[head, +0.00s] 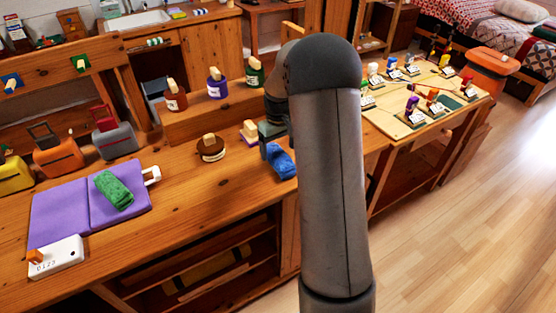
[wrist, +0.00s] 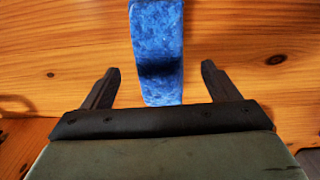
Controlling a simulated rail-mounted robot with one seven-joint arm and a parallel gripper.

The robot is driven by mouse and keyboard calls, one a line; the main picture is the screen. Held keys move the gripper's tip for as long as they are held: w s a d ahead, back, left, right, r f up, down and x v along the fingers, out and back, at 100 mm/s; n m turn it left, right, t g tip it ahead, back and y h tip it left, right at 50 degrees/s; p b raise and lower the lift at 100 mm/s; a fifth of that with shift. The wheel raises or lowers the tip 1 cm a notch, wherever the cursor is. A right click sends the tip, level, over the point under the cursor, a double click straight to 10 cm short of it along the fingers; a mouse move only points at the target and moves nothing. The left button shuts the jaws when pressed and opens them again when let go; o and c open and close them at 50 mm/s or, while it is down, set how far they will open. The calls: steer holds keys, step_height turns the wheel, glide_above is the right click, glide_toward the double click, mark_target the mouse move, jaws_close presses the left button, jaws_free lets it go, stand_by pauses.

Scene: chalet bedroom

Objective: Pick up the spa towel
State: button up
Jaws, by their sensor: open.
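A rolled blue towel (head: 281,162) lies on the wooden bench near its front edge, beside my arm in the head view. In the wrist view the blue towel (wrist: 157,40) runs lengthwise between my two fingers, with a gap on each side and a dark shadow across it. My gripper (wrist: 160,68) is open and empty. In the head view my gripper (head: 270,140) is partly hidden behind my arm, just above and behind the blue towel. A green rolled towel (head: 114,190) lies on a purple folded mat (head: 60,217) at the left. No readable label shows which is the spa towel.
A round brown item (head: 211,148) with a wooden knob sits left of my gripper. Jars (head: 216,83) with wooden knobs stand on a raised shelf (head: 190,121) behind. The bench between mat and blue towel is clear.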

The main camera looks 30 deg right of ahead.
mark_target(278, 154)
step_height(278, 154, down, 5)
steer(key=shift+s+a+p, duration=0.1)
steer(key=shift+p, duration=0.3)
steer(key=c, duration=1.1)
steer(key=shift+r, duration=0.2)
steer(key=shift+r, duration=0.3)
step_height(278, 154, up, 2)
steer(key=shift+r, duration=0.1)
steer(key=s+a+r+b, duration=0.1)
steer(key=s+a+r, duration=0.5)
steer(key=s, duration=0.1)
steer(key=s+a+r+b, duration=0.1)
steer(key=s+a+r, duration=0.1)
steer(key=s+r, duration=0.2)
steer(key=shift+a+b, duration=0.35)
steer(key=shift+a, duration=0.05)
